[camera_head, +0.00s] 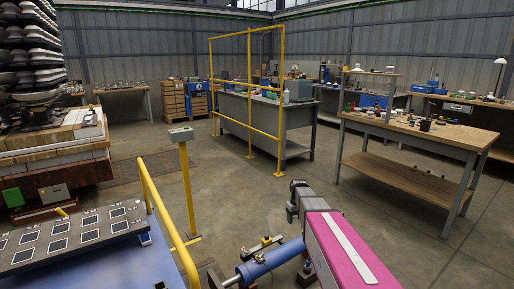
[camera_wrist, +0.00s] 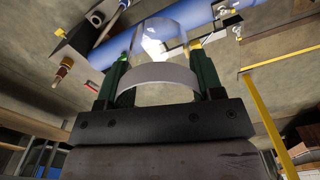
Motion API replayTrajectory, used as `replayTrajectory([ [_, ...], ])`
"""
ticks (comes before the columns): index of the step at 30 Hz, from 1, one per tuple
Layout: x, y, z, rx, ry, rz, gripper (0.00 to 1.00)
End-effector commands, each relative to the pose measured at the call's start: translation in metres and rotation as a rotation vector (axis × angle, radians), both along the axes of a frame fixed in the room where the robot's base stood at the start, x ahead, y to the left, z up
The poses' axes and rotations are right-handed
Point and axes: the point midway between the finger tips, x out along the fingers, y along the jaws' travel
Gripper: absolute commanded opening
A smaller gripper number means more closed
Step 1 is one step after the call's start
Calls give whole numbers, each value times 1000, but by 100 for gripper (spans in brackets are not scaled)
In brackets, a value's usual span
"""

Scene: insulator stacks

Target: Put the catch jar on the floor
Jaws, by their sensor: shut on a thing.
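The catch jar (camera_wrist: 158,75) looks like a clear, round vessel with a pale grey band. It sits between the two dark green fingers of my gripper (camera_wrist: 157,60) in the wrist view. The gripper is shut on it. Through and behind the jar, a blue cylinder and bare concrete floor (camera_wrist: 225,75) show. The floor also shows in the head view (camera_head: 350,215).
A blue cylinder (camera_head: 270,262) with brass fittings lies low beside my arm. A yellow rail (camera_head: 168,220) and a post with a grey box (camera_head: 181,134) stand to the left. A wooden workbench (camera_head: 420,130) is at right. Open floor lies between.

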Motion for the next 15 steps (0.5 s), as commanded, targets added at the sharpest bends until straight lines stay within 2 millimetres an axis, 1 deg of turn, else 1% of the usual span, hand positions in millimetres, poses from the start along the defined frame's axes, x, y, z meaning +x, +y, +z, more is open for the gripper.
replayTrajectory([
  [1, -8, 0, 20, 0, -4, -15, 35],
  [3, -15, 0, 42, 0, -4, -38, 35],
  [8, -34, 1, 92, 0, -4, -91, 35],
  [15, -68, 1, 162, 0, -4, -170, 35],
])
